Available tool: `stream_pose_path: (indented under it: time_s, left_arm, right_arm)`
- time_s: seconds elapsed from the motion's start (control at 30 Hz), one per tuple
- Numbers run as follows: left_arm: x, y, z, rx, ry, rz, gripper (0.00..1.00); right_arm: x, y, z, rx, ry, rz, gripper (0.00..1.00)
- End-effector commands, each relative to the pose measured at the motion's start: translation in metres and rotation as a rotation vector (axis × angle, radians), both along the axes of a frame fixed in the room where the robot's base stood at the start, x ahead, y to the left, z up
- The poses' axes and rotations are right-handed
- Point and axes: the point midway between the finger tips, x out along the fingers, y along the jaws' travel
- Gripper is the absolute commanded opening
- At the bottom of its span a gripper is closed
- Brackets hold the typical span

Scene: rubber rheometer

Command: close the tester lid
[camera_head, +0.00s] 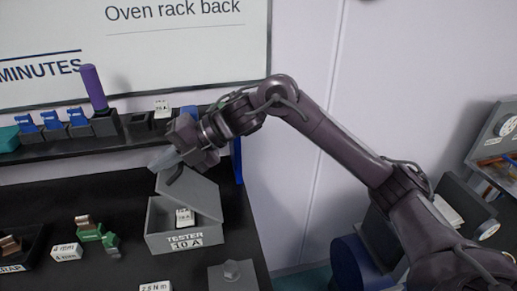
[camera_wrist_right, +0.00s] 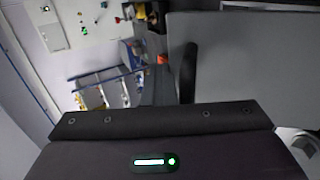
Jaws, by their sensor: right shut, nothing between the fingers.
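The tester (camera_head: 160,243) is a grey box on the dark bench, with a label reading "TESTER 10 A" on its front. Its grey lid (camera_head: 196,193) is raised and tilted, and a small white label shows in the opening under it. My right gripper (camera_head: 168,168) is shut and empty at the upper left end of the lid. It looks very near the lid, but I cannot tell whether it touches. In the right wrist view a dark finger (camera_wrist_right: 188,72) lies beside a large grey panel (camera_wrist_right: 250,60), likely the lid. My left gripper is out of view.
A shelf (camera_head: 75,137) behind holds blue pieces in dark holders and a purple cylinder (camera_head: 94,87). Green and brown parts (camera_head: 92,232) and a "4 mm" block (camera_head: 66,252) lie left of the tester. A grey block with a knob (camera_head: 232,272) stands at front right.

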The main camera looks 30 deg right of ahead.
Motion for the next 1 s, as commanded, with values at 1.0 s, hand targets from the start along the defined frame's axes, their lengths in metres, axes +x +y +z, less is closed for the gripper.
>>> stream_pose_path:
  time_s: [1.0]
  left_arm:
    - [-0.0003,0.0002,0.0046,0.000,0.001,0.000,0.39]
  right_arm:
    - [-0.0006,-0.0017,0.0045,-0.003,0.003,0.000,0.00]
